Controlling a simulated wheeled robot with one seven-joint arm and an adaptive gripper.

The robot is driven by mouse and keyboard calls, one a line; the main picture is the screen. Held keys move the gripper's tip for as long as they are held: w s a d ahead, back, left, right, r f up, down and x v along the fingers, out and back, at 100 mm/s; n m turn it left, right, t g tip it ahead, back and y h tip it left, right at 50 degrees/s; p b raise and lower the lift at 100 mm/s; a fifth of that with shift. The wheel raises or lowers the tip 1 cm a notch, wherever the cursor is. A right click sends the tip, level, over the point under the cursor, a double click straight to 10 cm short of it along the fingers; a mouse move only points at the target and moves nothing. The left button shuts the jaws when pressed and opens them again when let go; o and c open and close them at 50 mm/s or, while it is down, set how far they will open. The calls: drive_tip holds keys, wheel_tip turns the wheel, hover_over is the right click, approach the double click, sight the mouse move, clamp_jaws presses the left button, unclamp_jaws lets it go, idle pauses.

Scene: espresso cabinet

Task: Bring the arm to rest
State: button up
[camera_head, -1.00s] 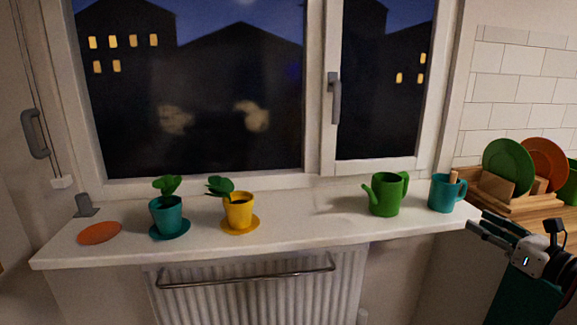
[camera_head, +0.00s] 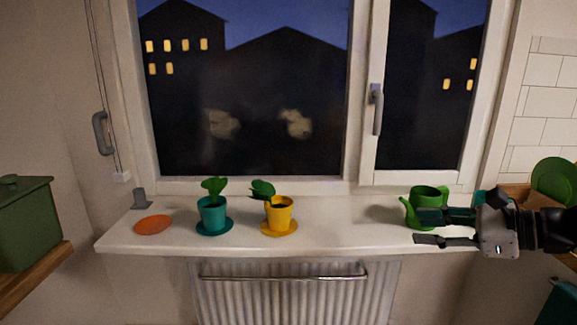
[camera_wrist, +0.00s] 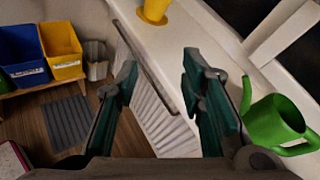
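My gripper (camera_head: 432,228) is at the right of the head view, fingers pointing left, above the right part of the windowsill's front edge. Its two fingers are apart with nothing between them; in the wrist view the gripper (camera_wrist: 158,85) also shows open and empty. The fingers partly cover a green watering can (camera_head: 428,194) on the sill. In the wrist view the watering can (camera_wrist: 275,124) is to the right of the fingers, apart from them. The teal mug is mostly hidden behind my gripper.
The white sill (camera_head: 340,235) holds a teal pot (camera_head: 212,214) and a yellow pot (camera_head: 280,215) on saucers, and an orange saucer (camera_head: 153,224). A radiator (camera_head: 290,295) is below. Blue (camera_wrist: 22,55) and yellow (camera_wrist: 62,52) bins stand at left in the wrist view. A green plate (camera_head: 555,182) is far right.

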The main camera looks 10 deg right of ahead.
drive_tip(key=s+a+r+n+g+p, duration=0.1)
drive_tip(key=s+a+n+g, duration=0.25)
drive_tip(key=a, duration=0.25)
drive_tip(key=s+a+r+n+g+h+p, duration=0.1)
drive_tip(key=s+a+r+n+g, duration=0.1)
drive_tip(key=s+a+n, duration=0.3)
drive_tip(key=s+a+r+n+g+p, duration=0.1)
drive_tip(key=a+n+g+p, duration=0.15)
drive_tip(key=a, duration=0.45)
drive_tip(key=s+r+n+h+p, duration=0.1)
drive_tip(key=s+r+n+h, duration=0.1)
drive_tip(key=s+n, duration=0.3)
drive_tip(key=s+a+r+n+h+p, duration=0.1)
drive_tip(key=s+r+n+h+p, duration=0.1)
drive_tip(key=s+n+h, duration=0.3)
drive_tip(key=shift+s+a+r+n+t+p, duration=0.35)
drive_tip(key=shift+s+r+n, duration=0.25)
drive_tip(key=shift+n, duration=1.2)
drive_tip(key=shift+d, duration=0.1)
